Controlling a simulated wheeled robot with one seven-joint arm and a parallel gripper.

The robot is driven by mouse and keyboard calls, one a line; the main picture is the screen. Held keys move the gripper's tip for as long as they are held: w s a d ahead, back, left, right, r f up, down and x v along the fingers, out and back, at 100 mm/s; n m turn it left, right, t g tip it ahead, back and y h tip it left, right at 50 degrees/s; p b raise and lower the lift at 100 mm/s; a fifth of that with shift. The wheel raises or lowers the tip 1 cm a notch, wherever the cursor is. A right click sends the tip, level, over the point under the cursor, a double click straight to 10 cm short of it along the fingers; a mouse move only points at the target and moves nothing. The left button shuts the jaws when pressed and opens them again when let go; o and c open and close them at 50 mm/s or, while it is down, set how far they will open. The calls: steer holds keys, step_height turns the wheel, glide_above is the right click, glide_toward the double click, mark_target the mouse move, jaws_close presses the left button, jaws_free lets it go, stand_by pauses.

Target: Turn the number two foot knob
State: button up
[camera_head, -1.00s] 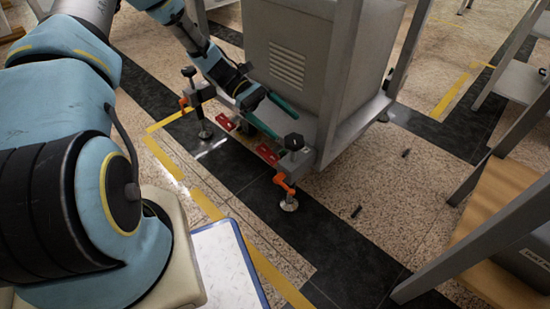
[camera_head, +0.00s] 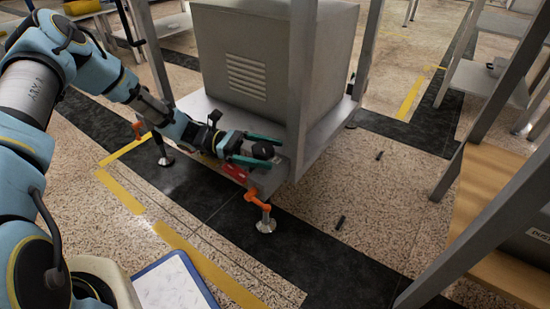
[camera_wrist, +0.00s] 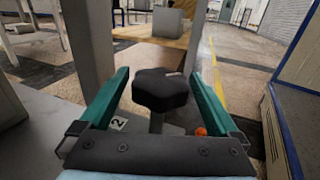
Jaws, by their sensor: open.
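The number two foot knob (camera_wrist: 160,90) is a black lobed knob on a grey post, with a white label (camera_wrist: 118,123) marked 2 beside it in the wrist view. It also shows in the head view (camera_head: 263,151), at the cart's near corner. My gripper (camera_wrist: 163,75) is open, with its green fingers on either side of the knob. In the head view my gripper (camera_head: 267,148) reaches in from the left. I cannot tell whether the fingers touch the knob. Below it are an orange lever (camera_head: 258,200) and a metal foot (camera_head: 266,222).
The cart carries a large grey box (camera_head: 265,60), and its upright post (camera_head: 302,90) stands close to my gripper. Another orange-levered foot (camera_head: 163,148) stands at left. A wooden-shelved rack (camera_head: 480,190) is at right. Two small dark pieces (camera_head: 340,222) lie on the floor.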

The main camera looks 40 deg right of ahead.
steer(key=shift+x, duration=1.25)
steer(key=c, duration=1.4)
steer(key=shift+o, duration=0.2)
steer(key=shift+a+m+g+y, duration=0.1)
steer(key=shift+m+g+y, duration=0.2)
steer(key=shift+y, duration=0.1)
steer(key=m+y, duration=0.1)
steer(key=g+y, duration=0.1)
steer(key=shift+s+a+m+y, duration=0.2)
steer(key=shift+m+y, duration=0.1)
steer(key=shift+m, duration=0.1)
steer(key=shift+a+m+g+y, duration=0.25)
steer(key=shift+m+y, duration=0.3)
steer(key=shift+y, duration=0.3)
steer(key=shift+a+m+g+y, duration=0.1)
steer(key=shift+m+g+y, duration=0.1)
steer(key=shift+m+y, duration=0.55)
steer(key=shift+a+m+g+y, duration=0.25)
steer(key=shift+m+y, duration=0.15)
steer(key=shift+y, duration=0.9)
